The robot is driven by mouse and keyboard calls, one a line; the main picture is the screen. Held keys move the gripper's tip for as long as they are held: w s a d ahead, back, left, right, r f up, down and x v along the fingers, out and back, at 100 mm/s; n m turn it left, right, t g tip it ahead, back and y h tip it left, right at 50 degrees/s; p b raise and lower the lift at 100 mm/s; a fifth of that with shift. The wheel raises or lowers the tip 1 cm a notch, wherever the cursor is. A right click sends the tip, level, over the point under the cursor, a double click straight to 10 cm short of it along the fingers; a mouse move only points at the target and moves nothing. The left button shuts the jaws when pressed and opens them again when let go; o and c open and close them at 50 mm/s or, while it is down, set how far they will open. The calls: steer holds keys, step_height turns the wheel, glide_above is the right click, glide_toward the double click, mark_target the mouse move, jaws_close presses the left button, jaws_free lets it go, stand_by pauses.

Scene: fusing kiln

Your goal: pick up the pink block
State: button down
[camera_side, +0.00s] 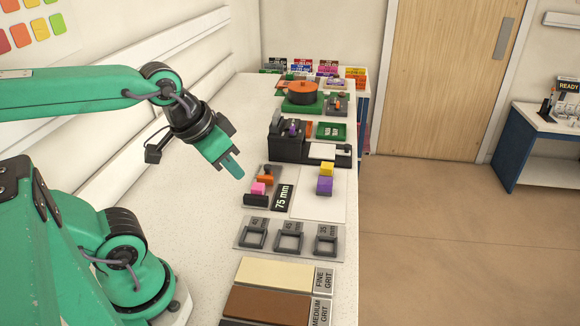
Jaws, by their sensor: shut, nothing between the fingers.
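The pink block (258,188) is small and sits on a grey plate marked 75 mm, between an orange piece (266,177) behind it and a dark block (256,200) in front of it. Whether it touches them I cannot tell. My gripper (237,172) is green, shut and empty. It hangs in the air up and to the left of the pink block in the picture, pointing down and to the right. Its height above the bench is hard to judge.
A yellow block (327,169) is on top of a purple block (325,186) on a white sheet to the right. A black machine (290,145) stands behind. A plate with square frames (289,240) and grit slabs (273,274) lie nearer. The bench's left strip (190,205) is clear.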

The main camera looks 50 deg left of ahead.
stand_by(0.3)
steer(key=c, duration=0.9)
jaws_free()
steer(key=shift+c, duration=0.2)
steer(key=shift+w, duration=0.1)
steer(key=n+g, duration=0.5)
steer(key=n, duration=0.4)
glide_above(258, 185)
steer(key=f, duration=1.4)
steer(key=shift+d+f, duration=0.25)
steer(key=shift+f, duration=0.05)
steer(key=shift+w+a+f+g, duration=0.1)
steer(key=shift+a+f+g, duration=0.2)
steer(key=shift+f, duration=0.05)
steer(key=shift+f, duration=1.3)
